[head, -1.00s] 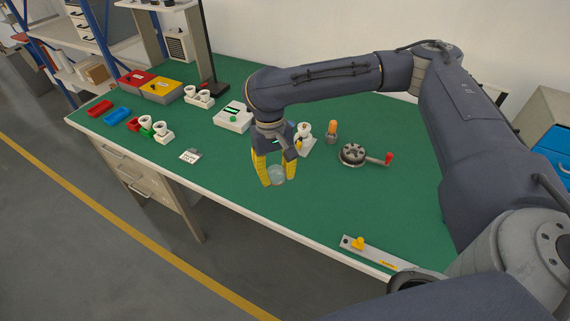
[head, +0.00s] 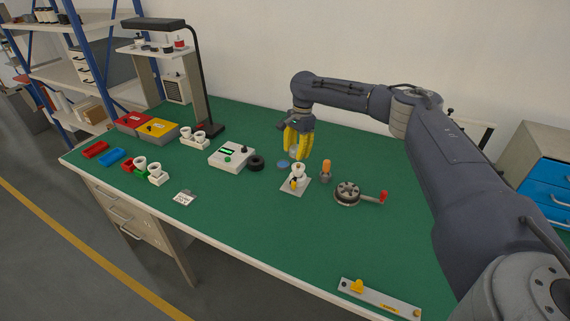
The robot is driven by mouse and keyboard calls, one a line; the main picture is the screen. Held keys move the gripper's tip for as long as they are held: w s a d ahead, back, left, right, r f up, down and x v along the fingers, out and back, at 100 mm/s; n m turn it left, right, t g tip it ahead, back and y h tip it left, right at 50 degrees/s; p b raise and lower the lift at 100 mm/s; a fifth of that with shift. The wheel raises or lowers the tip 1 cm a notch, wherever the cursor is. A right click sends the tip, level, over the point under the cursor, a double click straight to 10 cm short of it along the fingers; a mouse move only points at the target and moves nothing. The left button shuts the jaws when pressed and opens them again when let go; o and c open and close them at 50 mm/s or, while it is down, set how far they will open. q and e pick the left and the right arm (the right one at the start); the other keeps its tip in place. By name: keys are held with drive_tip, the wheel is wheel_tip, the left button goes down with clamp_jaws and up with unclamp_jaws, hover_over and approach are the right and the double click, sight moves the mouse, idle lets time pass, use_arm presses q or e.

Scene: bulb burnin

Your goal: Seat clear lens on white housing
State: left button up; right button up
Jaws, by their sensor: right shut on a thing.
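My right gripper (head: 297,151) points down above the back half of the green table, with its yellow fingers shut on the clear lens (head: 294,151), which shows only faintly between them. A white housing (head: 298,171) stands upright on a small grey plate with a yellow part, just in front of and below the gripper in the picture. The lens appears above and behind the housing, apart from it. My left gripper is not in view.
An orange-topped bulb-like part (head: 326,171) and a round crank fixture (head: 348,192) stand right of the housing. A white tester box (head: 231,156), black ring (head: 256,162) and blue disc (head: 283,164) lie left.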

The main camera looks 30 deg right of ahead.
sight(298, 164)
drive_tip(key=shift+w+d+m, duration=0.25)
drive_tip(key=shift+d+m, duration=0.15)
drive_tip(key=shift+d, duration=0.15)
drive_tip(key=shift+w+d+m, duration=0.25)
drive_tip(key=shift+d+m, duration=0.15)
drive_tip(key=shift+d, duration=0.1)
drive_tip(key=shift+a+f, duration=0.15)
drive_tip(key=shift+f, duration=2.8)
drive_tip(key=shift+f, duration=0.6)
drive_tip(key=o, duration=0.8)
drive_tip(key=shift+o, duration=0.2)
drive_tip(key=shift+r, duration=0.15)
wheel_tip(298, 164, up, 12)
drive_tip(key=d, duration=0.1)
drive_tip(key=shift+d+f, duration=0.2)
drive_tip(key=shift+d, duration=0.15)
